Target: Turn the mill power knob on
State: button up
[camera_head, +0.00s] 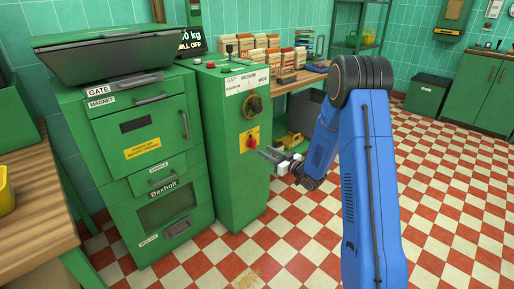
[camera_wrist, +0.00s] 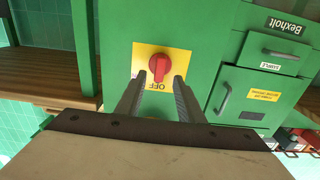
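The red mill power knob (camera_head: 251,142) sits on a yellow plate (camera_head: 243,134) on the front of the green control cabinet (camera_head: 225,165). In the wrist view the knob (camera_wrist: 159,68) lies just past my fingertips, between them sideways, and the word OFF shows upside down on the plate. My gripper (camera_head: 266,153) is open and empty in front of the knob; its two fingers (camera_wrist: 158,82) are spread on either side of it. I cannot tell the exact gap to the knob. A dark display (camera_head: 191,40) reads MILL OFF.
A rotary gap dial (camera_head: 253,107) sits above the knob on the same cabinet. The green Bexholt mill (camera_head: 155,150) stands to the left. A wooden bench (camera_head: 300,79) with bags is behind. The checkered floor (camera_head: 440,170) on the right is clear.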

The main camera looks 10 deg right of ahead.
aim_at(255, 145)
jog(key=x, duration=0.7)
jog(key=shift+w, duration=0.1)
grip_shut()
